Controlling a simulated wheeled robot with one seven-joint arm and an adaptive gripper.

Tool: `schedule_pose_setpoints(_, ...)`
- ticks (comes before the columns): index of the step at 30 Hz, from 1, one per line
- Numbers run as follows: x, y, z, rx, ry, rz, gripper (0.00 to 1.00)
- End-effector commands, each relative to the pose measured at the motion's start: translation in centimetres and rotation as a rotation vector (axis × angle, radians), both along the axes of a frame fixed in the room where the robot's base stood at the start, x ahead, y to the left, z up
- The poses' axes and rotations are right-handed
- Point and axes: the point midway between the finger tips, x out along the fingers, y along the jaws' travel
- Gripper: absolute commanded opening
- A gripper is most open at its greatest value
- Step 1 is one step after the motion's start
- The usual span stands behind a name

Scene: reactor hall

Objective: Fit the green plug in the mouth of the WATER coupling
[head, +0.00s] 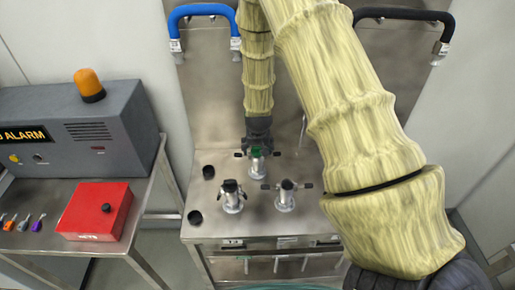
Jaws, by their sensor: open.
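The green plug (257,152) shows as a small green patch at the mouth of the rear coupling (257,168). My gripper (258,146) points down right over it, with its jaws open; how much of the plug lies between the fingers is too small to tell. Whether the plug is fully seated cannot be made out. Two more metal couplings stand nearer on the steel bench: a left one (232,203) with dark parts at its top and a right one (286,200) with dark side levers. No label can be read, so I cannot tell which is WATER.
Two black caps (208,171) (195,217) lie on the left of the steel bench (260,228). A blue handle (205,10) and a black handle (405,14) rise behind. A side table at left holds a red box (97,210) and a grey alarm unit (75,125) with an orange beacon.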

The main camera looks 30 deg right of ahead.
Motion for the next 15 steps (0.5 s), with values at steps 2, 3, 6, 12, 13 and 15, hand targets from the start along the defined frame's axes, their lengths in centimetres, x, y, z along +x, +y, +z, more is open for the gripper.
schedule_pose_setpoints(2, -0.2, 0.2, 0.8, 0.0, 0.0, 0.0, 0.72)
schedule_pose_setpoints(3, -0.4, 0.3, 1.3, 0.001, 0.0, 0.0, 0.72)
schedule_pose_setpoints(6, -0.9, 0.6, 2.7, 0.0, -0.001, 0.0, 0.72)
schedule_pose_setpoints(12, -1.9, 1.1, 5.4, -0.001, -0.002, 0.0, 0.72)
schedule_pose_setpoints(13, -2.0, 1.2, 5.9, -0.001, -0.002, 0.0, 0.72)
schedule_pose_setpoints(15, -2.3, 1.4, 6.8, -0.001, -0.001, 0.0, 0.72)
